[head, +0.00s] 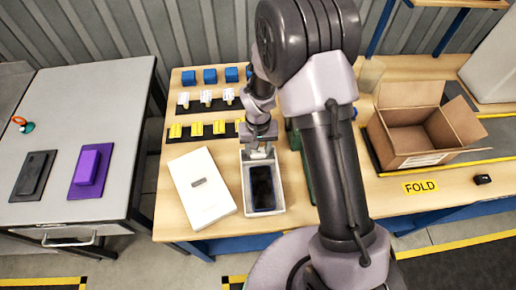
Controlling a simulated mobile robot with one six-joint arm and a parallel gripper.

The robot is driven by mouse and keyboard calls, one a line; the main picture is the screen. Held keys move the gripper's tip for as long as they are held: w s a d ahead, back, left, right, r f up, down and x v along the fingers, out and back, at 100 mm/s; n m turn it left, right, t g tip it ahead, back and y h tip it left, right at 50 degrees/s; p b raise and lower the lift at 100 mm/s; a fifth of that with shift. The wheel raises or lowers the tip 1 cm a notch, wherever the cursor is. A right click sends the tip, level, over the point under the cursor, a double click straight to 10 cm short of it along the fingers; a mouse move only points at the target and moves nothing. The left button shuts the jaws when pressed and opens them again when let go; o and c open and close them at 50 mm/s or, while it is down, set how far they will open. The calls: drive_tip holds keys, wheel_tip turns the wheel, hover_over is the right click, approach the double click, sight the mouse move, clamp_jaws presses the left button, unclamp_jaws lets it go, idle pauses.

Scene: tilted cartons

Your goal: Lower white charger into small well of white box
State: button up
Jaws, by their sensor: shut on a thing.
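The open white box (281,196) stands on the wooden table, with a dark phone (262,187) lying in its larger well. My gripper (258,148) is over the far end of the box, pointing down, shut on the white charger (258,154). Only a little of the charger shows below the fingers. The small well is mostly hidden under the gripper, and I cannot tell whether the charger touches the box.
A white lid (202,188) lies left of the box. Behind are rows of blue blocks (210,76), white chargers (206,97) and yellow pieces (197,129). An open brown carton (408,128) stands right, beyond my arm. A grey side table (60,150) holds a purple block (91,168).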

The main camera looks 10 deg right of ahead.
drive_tip(key=shift+f+b, duration=0.7)
drive_tip(key=shift+f, duration=0.15)
idle(0.5)
idle(0.3)
drive_tip(key=o, duration=1.4)
drive_tip(key=shift+c, duration=1.2)
drive_tip(key=shift+r+p, duration=2.45)
drive_tip(key=shift+r, duration=1.2)
drive_tip(key=shift+r, duration=0.1)
